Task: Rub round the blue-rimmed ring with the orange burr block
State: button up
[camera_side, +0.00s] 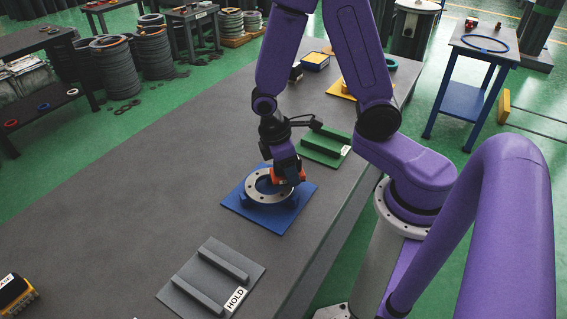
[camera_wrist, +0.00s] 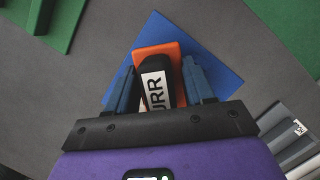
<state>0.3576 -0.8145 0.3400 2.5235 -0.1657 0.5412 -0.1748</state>
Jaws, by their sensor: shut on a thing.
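The metal ring (camera_side: 258,194), a flange with bolt holes, lies flat on a blue mat (camera_side: 238,208) with blue around its lower edge in the side view. My gripper (camera_side: 289,172) is over the ring's right far side. It is shut on the orange burr block (camera_side: 276,174), which is at the ring's top face; I cannot tell whether they touch. In the wrist view, the block (camera_wrist: 155,49) shows orange with a black part and a partly hidden label between the two fingers of my gripper (camera_wrist: 163,78). The blue mat (camera_wrist: 207,60) shows behind it; the ring is hidden there.
A grey HOLD plate (camera_side: 212,277) with two raised bars lies nearer on the bench. A green plate (camera_side: 324,147) with bars and a yellow one (camera_side: 341,89) lie beyond the blue mat.

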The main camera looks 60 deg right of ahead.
jog(key=shift+r, duration=3.6)
